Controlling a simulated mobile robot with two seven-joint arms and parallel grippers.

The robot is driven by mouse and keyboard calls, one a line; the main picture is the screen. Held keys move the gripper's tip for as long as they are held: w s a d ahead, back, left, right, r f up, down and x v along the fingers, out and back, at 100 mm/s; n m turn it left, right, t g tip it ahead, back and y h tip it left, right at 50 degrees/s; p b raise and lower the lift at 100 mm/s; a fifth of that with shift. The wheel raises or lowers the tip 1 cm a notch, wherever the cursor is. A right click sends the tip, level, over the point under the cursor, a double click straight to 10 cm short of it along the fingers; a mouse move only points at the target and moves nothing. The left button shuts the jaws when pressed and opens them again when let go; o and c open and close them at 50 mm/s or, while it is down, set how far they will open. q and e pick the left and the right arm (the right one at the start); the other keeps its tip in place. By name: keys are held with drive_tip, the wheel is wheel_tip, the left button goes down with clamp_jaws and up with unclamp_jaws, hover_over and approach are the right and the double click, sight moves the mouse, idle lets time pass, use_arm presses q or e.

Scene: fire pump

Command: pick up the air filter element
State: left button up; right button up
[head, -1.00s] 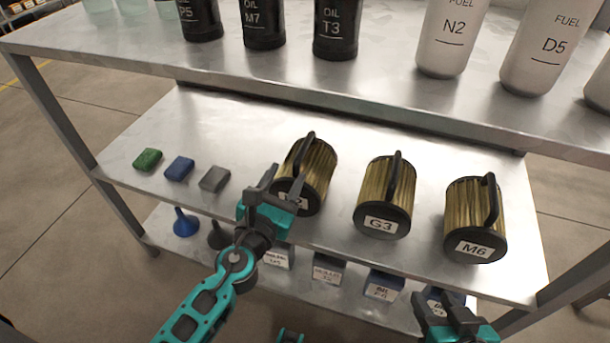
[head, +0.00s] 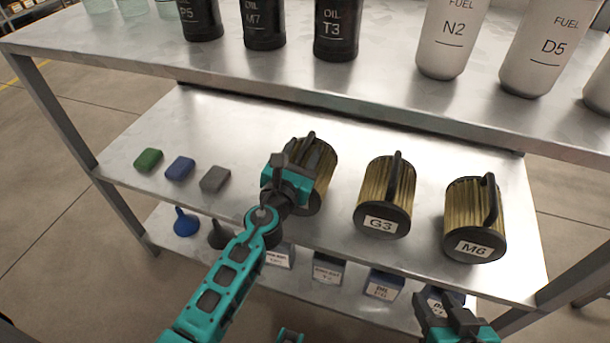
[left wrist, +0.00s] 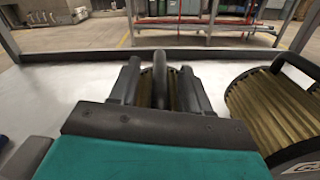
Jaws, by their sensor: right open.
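Three air filter elements with gold pleats, black ends and black handles lie on the middle shelf. The left one (head: 322,165) is partly hidden behind my left gripper (head: 283,166), and its label is covered. Beside it are G3 (head: 386,190) and M6 (head: 472,215). In the left wrist view, my left gripper's fingers (left wrist: 160,88) stand apart on either side of the left filter's handle (left wrist: 159,72), with gold pleats showing in the gaps. G3 (left wrist: 275,105) shows there at the right. My right gripper (head: 450,318) is open and empty at the shelf's lower right.
Green (head: 148,160), blue (head: 180,168) and grey (head: 215,179) blocks lie left on the middle shelf (head: 240,130). The upper shelf (head: 290,75) overhangs behind, bearing oil and fuel bottles. Funnels and small boxes (head: 328,270) stand on the lower shelf.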

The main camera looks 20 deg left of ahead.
use_arm(q)
clamp_jaws()
idle(0.6)
